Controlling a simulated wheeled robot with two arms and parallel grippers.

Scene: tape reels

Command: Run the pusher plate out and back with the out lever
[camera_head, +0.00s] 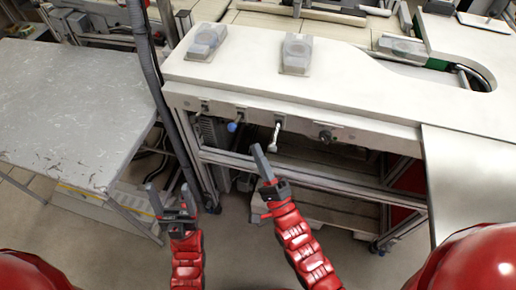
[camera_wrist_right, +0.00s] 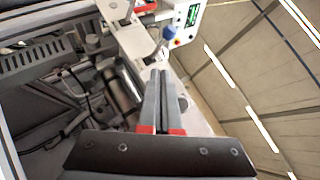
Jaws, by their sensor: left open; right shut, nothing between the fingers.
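The front rail of the white-topped machine carries a lever with a blue ball (camera_head: 232,127), a pale metal lever (camera_head: 276,137) hanging down and a dark round knob (camera_head: 325,136). I cannot tell which is the out lever, and I cannot pick out the pusher plate. My right gripper (camera_head: 260,162) is shut and empty, below and in front of the rail. In the right wrist view its fingers (camera_wrist_right: 160,98) are pressed together, with a blue ball knob (camera_wrist_right: 168,33) beyond their tips, apart from them. My left gripper (camera_head: 172,208) is open and empty, low at the left.
Clear-covered blocks (camera_head: 206,42) (camera_head: 297,54) sit on the white worktop (camera_head: 250,78). A grey table (camera_head: 70,100) stands at the left. A dark hose (camera_head: 150,70) runs down between table and machine. Floor (camera_head: 225,245) is free before the frame.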

